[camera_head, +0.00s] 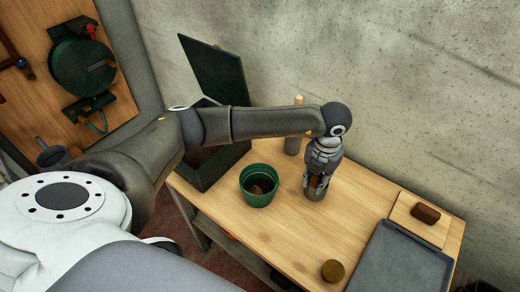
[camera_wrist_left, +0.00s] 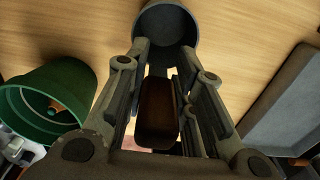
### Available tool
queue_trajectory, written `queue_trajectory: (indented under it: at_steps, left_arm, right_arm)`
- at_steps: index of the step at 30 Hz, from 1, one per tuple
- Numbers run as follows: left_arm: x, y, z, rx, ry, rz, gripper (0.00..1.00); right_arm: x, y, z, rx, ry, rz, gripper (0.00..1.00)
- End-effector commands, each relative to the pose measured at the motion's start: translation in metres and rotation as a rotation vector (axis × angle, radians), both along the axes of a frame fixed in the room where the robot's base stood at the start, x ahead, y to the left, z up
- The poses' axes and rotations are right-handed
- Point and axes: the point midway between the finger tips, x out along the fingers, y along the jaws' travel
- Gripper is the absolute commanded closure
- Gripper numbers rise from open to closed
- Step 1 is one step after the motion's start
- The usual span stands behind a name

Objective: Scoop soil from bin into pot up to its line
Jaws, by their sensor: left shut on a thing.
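The green pot (camera_head: 247,196) stands upright on the table with brown soil low inside. Its rim also shows at the left of the left wrist view (camera_wrist_left: 28,88). The fill line cannot be made out. The dark green bin (camera_head: 205,172) stands behind my left arm with its lid open; its contents are mostly hidden. My left gripper (camera_head: 317,190) points down just right of the pot. It is shut on a brown handle (camera_wrist_left: 157,113). A grey cup (camera_wrist_left: 165,24) shows beyond the fingertips; I cannot tell whether it joins the handle. My right gripper is out of view.
A grey cylinder (camera_head: 293,144) with a wooden top stands behind the gripper. A dark tray (camera_head: 405,262) and a board (camera_head: 402,211) bearing a brown block (camera_head: 426,214) lie at right. A round brown-yellow object (camera_head: 333,271) sits at the front edge. A concrete wall backs the table.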

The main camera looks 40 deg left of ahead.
Motion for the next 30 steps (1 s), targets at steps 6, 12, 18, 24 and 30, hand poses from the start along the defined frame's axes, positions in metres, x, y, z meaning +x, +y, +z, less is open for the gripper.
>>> queue_trajectory:
  at_steps: [6, 12, 18, 24, 30]
  left_arm:
    - [0.001, 0.000, 0.004, 0.000, -0.002, 0.000, 1.00]
    - [0.001, 0.000, 0.017, 0.000, -0.002, 0.000, 1.00]
    - [0.001, 0.000, 0.031, 0.000, -0.003, 0.000, 1.00]
    - [0.001, 0.000, 0.045, 0.000, -0.002, 0.000, 1.00]
    - [0.000, 0.000, 0.051, 0.000, 0.000, 0.000, 1.00]
  right_arm:
    - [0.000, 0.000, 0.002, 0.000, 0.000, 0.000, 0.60]
    - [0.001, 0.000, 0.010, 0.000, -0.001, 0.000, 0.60]
    - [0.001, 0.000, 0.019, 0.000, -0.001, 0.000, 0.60]
    - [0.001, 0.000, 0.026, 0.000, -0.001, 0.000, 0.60]
    - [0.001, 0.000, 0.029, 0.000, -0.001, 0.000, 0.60]
